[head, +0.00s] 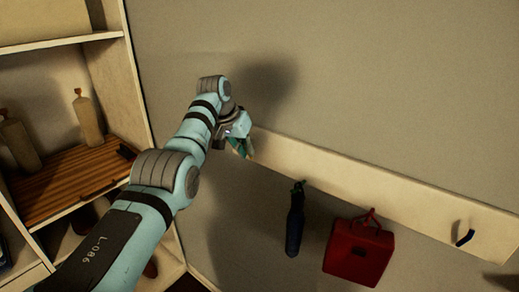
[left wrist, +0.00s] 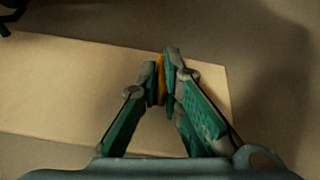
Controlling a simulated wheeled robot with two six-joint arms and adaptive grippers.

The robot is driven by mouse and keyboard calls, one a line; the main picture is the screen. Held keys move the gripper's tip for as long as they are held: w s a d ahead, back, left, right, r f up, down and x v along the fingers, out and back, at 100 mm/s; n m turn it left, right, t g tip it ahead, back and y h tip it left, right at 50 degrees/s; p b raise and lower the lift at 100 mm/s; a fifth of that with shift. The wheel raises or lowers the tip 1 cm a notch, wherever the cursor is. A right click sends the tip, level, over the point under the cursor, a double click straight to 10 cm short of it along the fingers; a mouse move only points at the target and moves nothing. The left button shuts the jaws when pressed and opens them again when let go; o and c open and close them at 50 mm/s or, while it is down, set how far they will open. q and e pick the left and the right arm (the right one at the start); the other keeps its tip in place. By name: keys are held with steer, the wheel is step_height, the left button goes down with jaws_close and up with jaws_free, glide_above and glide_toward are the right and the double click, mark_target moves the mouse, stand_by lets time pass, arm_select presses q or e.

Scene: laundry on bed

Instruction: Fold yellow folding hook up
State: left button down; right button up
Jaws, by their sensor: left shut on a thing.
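The yellow folding hook (left wrist: 161,80) shows as a thin yellow-orange strip between my left gripper's fingers in the left wrist view. My left gripper (left wrist: 162,85) is shut on it, in front of the pale wall board (left wrist: 60,85). In the head view my left gripper (head: 241,146) is at the left end of the board, and a small bit of yellow shows by its fingertips. Most of the hook is hidden by the fingers, so its angle cannot be told. My right gripper is not in view.
Along the board (head: 410,195) to the right hang a dark blue item (head: 294,222) on a green hook and a red bag (head: 358,255) on a red hook. A dark blue hook (head: 465,237) is empty. A shelf unit (head: 130,75) with bottles stands at left.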

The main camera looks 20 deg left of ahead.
arm_select(q)
steer(key=shift+w+r, duration=0.1)
steer(key=shift+r, duration=0.05)
steer(key=c, duration=1.7)
jaws_free()
steer(key=shift+a, duration=0.1)
steer(key=v, duration=1.2)
steer(key=shift+w, duration=0.1)
